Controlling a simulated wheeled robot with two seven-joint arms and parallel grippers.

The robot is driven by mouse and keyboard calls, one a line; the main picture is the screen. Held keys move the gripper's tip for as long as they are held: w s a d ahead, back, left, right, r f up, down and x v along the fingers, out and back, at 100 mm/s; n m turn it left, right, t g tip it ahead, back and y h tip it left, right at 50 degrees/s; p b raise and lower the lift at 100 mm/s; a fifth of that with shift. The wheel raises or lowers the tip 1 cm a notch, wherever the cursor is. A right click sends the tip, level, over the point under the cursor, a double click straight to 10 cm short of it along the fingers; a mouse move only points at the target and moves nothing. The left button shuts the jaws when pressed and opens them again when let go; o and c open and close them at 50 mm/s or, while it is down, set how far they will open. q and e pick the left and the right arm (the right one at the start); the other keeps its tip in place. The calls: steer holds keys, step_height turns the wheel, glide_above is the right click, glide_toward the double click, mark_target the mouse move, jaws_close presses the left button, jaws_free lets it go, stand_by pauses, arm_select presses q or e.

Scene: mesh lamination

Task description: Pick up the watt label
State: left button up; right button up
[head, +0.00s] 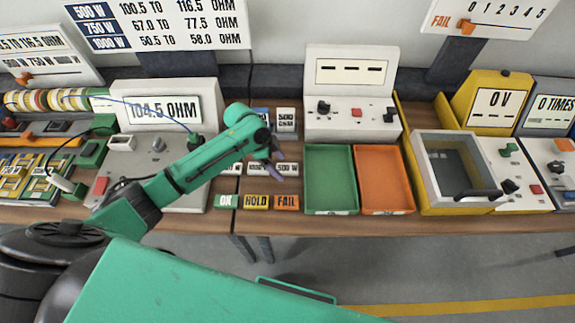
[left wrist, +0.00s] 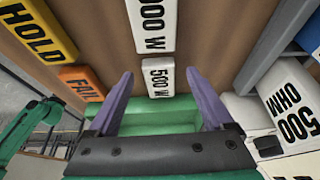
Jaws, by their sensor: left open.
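The watt labels are small white blocks with black print on the brown table. One marked 500 W (left wrist: 158,78) shows between the fingers in the left wrist view; another, whose visible print reads "000 W" (left wrist: 155,25), lies beyond it. In the head view, a white label (head: 289,170) shows just right of my left gripper (head: 275,168). My left gripper (left wrist: 158,88) is open, with its purple fingers on either side of the 500 W label and nothing held. Whether the fingers are down at label height is hard to tell. My right gripper is not in view.
OK (head: 227,201), HOLD (head: 256,202) and FAIL (head: 286,202) blocks line the front edge. A green tray (head: 331,208) and an orange tray (head: 386,208) stand to the right. A 500 OHM block (left wrist: 292,110) is close by. The meter (head: 165,112) reads 104.5 OHM.

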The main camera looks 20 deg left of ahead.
arm_select(q)
steer(key=shift+s+d+f, duration=0.1)
steer(key=shift+d+f, duration=0.05)
steer(key=shift+f, duration=0.1)
jaws_close()
steer(key=shift+r, duration=0.1)
